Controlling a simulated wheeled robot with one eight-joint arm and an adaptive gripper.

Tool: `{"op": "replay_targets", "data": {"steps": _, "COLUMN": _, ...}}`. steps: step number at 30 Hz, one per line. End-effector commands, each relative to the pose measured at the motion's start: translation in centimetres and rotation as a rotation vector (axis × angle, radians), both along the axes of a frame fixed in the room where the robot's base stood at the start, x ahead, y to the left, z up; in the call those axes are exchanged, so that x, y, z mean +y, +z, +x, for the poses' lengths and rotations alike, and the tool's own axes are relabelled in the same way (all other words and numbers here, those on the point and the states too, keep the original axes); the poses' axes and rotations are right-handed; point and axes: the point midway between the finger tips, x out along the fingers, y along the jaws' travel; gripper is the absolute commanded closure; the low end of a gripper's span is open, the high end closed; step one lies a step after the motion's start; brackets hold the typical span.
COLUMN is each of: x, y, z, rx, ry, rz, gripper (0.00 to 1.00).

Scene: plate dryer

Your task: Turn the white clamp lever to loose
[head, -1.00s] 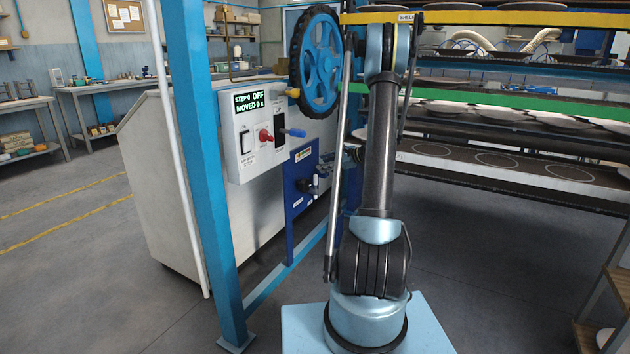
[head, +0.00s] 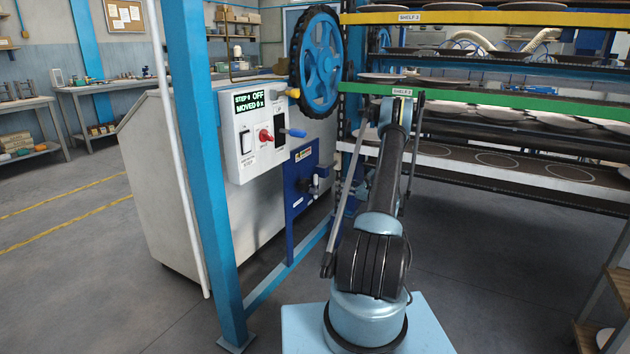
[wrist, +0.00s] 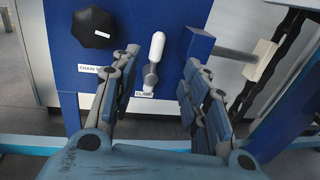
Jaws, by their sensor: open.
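The white clamp lever (wrist: 156,50) is in the wrist view, upper middle, on a blue panel above a small "CLAMP" label. Its white handle points up from a grey metal pivot. My gripper (wrist: 158,65) is open, with one finger on each side of the lever in the picture. I see no finger touching the lever. My gripper is hidden in the head view.
A black knob (wrist: 92,27) with a chain label is left of the lever. A blue block with a grey rod (wrist: 235,54) is to its right. In the head view, the control box (head: 240,155) and blue handwheel (head: 320,62) are above the panel. Plate shelves (head: 470,104) stand right.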

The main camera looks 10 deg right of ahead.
Motion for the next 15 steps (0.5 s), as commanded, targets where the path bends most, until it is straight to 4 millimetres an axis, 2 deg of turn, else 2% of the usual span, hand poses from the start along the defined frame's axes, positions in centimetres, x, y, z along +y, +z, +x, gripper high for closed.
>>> {"op": "replay_targets", "data": {"steps": 5, "x": 1.3, "y": -0.1, "z": 1.2, "rx": 0.001, "ry": 0.003, "rz": 0.002, "gripper": 0.58}}
{"op": "replay_targets", "data": {"steps": 15, "x": 5.4, "y": 0.0, "z": 5.3, "rx": 0.001, "ry": 0.003, "rz": 0.001, "gripper": 0.58}}
